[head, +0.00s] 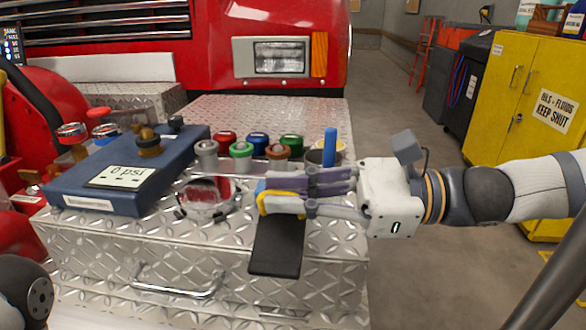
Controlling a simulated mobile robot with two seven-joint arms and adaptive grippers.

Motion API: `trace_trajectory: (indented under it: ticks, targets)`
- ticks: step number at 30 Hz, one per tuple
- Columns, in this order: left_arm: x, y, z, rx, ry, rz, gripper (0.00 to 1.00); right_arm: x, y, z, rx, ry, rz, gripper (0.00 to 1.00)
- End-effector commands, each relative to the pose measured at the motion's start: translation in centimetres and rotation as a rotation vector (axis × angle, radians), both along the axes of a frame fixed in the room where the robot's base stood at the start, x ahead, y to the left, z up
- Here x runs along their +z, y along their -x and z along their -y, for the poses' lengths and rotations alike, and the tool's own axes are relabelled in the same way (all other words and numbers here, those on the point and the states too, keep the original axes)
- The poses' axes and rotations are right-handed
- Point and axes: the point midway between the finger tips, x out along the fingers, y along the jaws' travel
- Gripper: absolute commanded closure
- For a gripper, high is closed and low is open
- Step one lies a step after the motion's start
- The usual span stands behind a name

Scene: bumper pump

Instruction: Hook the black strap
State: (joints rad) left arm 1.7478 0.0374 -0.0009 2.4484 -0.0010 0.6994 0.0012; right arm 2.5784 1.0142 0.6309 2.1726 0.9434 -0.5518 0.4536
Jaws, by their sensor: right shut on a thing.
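The black strap (276,250) hangs down over the front edge of the diamond-plate bumper, in the middle of the head view. My right gripper (268,198) comes in from the right, pointing left, and is shut on the strap's upper end. A yellow and blue part shows at its fingertips; I cannot tell whether it belongs to the strap. The fingers hide the strap's top and what lies behind it. No hook can be made out. My left gripper is out of view.
The diamond-plate bumper (120,255) has a front handle (178,290). A blue gauge box (125,185) reading 0 psi, several coloured caps, a clear-and-red round item (207,195) and a blue upright piece (330,147) crowd its top. A yellow cabinet (535,90) stands far right.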

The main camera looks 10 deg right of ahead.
Motion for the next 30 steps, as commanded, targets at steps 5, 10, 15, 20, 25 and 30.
trace_trajectory:
  ticks: [5, 10, 15, 20, 25, 30]
  targets:
    - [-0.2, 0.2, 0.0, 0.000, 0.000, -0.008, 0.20, -1.5, 1.1, -0.4, 0.000, 0.033, 0.091, 1.00]
    - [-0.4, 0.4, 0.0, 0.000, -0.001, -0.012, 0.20, -2.4, 1.8, -0.6, 0.000, 0.042, 0.115, 1.00]
    - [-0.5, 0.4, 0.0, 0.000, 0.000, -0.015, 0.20, -2.9, 2.2, -0.7, 0.000, 0.041, 0.113, 1.00]
    - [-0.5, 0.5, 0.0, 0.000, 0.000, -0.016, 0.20, -3.1, 2.3, -0.8, 0.000, 0.041, 0.113, 1.00]
    - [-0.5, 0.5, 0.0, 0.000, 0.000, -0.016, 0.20, -3.1, 2.3, -0.8, -0.001, 0.042, 0.113, 1.00]
    - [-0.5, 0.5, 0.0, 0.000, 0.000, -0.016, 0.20, -3.1, 2.3, -0.7, -0.001, 0.042, 0.112, 1.00]
